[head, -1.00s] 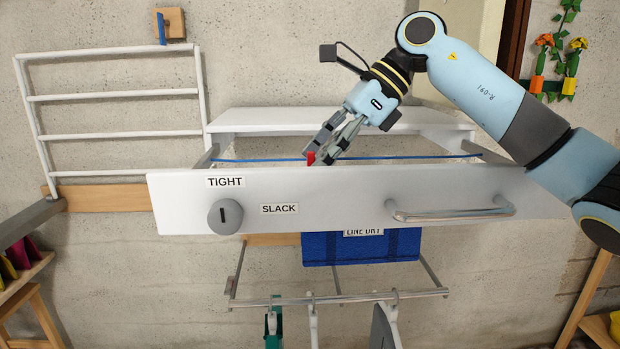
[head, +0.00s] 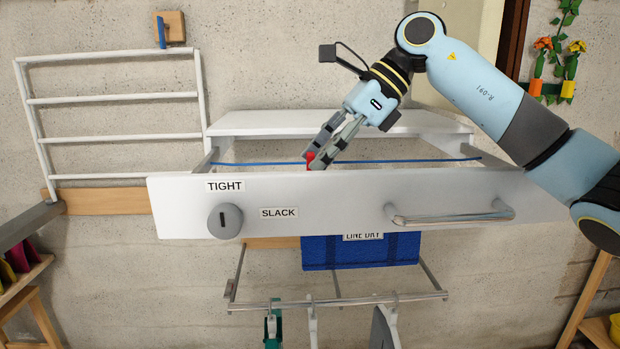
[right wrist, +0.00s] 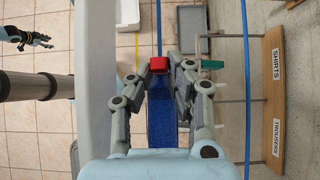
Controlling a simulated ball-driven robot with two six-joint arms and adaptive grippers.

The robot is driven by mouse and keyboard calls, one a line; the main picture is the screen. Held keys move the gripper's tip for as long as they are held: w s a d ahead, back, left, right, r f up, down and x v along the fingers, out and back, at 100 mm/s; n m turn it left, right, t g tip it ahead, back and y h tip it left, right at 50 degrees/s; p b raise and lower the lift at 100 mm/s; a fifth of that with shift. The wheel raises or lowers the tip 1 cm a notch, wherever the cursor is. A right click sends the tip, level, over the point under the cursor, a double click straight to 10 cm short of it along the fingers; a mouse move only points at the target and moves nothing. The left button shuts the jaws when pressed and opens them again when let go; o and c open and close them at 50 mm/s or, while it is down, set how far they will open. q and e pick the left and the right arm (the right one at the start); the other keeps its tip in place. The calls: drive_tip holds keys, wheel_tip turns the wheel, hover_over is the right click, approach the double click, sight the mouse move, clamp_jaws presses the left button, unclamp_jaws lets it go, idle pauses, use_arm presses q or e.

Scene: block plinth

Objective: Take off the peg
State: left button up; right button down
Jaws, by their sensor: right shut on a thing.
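The red peg (head: 309,158) sits at the blue line (head: 400,161) stretched inside the white frame, behind its front panel. My right gripper (head: 318,155) reaches down from above and is shut on the peg, whose red end shows between its fingertips. In the right wrist view the peg (right wrist: 159,64) is between the two fingertips, and the blue line (right wrist: 159,25) runs up from it. The fingers hide how the peg meets the line. A pale blue and black part at the far left of the right wrist view looks like my left gripper (right wrist: 22,38); its fingers are unclear.
The white front panel (head: 330,205) carries a grey knob (head: 225,221) below the TIGHT label, a SLACK label and a metal handle (head: 450,213). A blue LINE DRY bag (head: 360,252) and a rail with hangers (head: 340,300) are below. A white rack (head: 115,135) stands left.

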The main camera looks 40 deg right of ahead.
drive_tip(key=shift+r+p, duration=0.7)
drive_tip(key=shift+r, duration=1.1)
drive_tip(key=shift+r, duration=0.1)
drive_tip(key=shift+r+p, duration=1)
drive_tip(key=shift+r, duration=0.85)
drive_tip(key=shift+r, duration=0.1)
